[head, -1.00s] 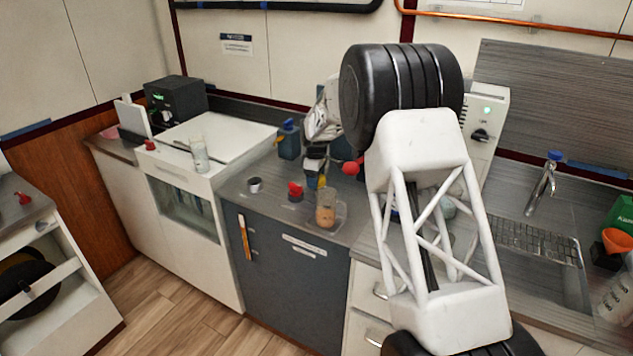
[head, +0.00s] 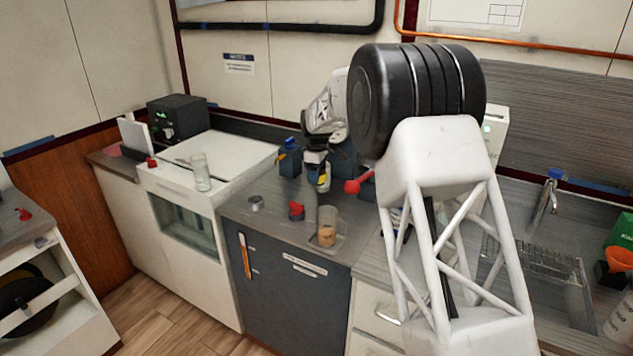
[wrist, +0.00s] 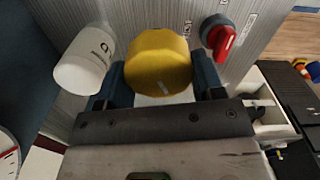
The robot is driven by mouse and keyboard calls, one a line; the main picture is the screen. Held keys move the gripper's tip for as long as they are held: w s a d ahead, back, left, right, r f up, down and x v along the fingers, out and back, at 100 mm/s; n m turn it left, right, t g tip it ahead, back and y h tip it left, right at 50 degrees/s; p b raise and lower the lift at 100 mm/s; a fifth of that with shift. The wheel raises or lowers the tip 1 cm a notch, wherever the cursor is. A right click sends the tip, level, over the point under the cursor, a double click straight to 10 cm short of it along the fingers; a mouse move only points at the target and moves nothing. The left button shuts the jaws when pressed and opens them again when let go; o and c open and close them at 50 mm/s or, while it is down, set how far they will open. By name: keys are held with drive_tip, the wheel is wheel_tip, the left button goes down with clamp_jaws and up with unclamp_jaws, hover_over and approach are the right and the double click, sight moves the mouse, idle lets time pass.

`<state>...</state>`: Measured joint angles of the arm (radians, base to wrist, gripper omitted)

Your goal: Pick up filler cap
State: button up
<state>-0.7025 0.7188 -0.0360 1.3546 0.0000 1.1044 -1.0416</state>
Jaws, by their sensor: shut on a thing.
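The filler cap (wrist: 158,62) is a round yellow knob-like piece, seen large in the wrist view. My gripper (wrist: 160,80) is shut on it, with one dark blue finger on each side. In the head view my gripper (head: 318,158) hangs over the far part of the counter, beside the back wall. A small yellow patch (head: 323,181) shows just below it there. My arm hides much of the counter to the right. I cannot tell from these views how far the cap is above the surface below it.
A white bottle (wrist: 85,60) stands left of the cap, and a red-handled switch (wrist: 222,40) is to its right. In the head view a clear beaker (head: 327,228), a red knob piece (head: 296,211) and a metal cup (head: 256,203) stand on the counter (head: 275,230) in front.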

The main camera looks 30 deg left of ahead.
drive_tip(key=shift+d+r, duration=0.1)
drive_tip(key=shift+r, duration=0.2)
idle(0.4)
drive_tip(key=shift+w+d+r, duration=0.15)
drive_tip(key=shift+d, duration=0.05)
drive_tip(key=w+d+r+m, duration=0.3)
drive_tip(key=d+m, duration=0.1)
drive_tip(key=d, duration=0.8)
drive_tip(key=w+d+r+m, duration=0.3)
drive_tip(key=d+r, duration=0.1)
drive_tip(key=d, duration=0.7)
drive_tip(key=w+d+r+m, duration=0.3)
drive_tip(key=d+m, duration=0.1)
drive_tip(key=d, duration=0.8)
drive_tip(key=s+d+f+m, duration=0.1)
drive_tip(key=d+m, duration=0.3)
drive_tip(key=d, duration=1.2)
drive_tip(key=s+d+m, duration=0.3)
drive_tip(key=d+m, duration=0.2)
drive_tip(key=d, duration=1.1)
drive_tip(key=shift+s+d+f, duration=0.2)
drive_tip(key=shift+d+f, duration=0.05)
drive_tip(key=shift+f, duration=0.15)
drive_tip(key=shift+a, duration=0.15)
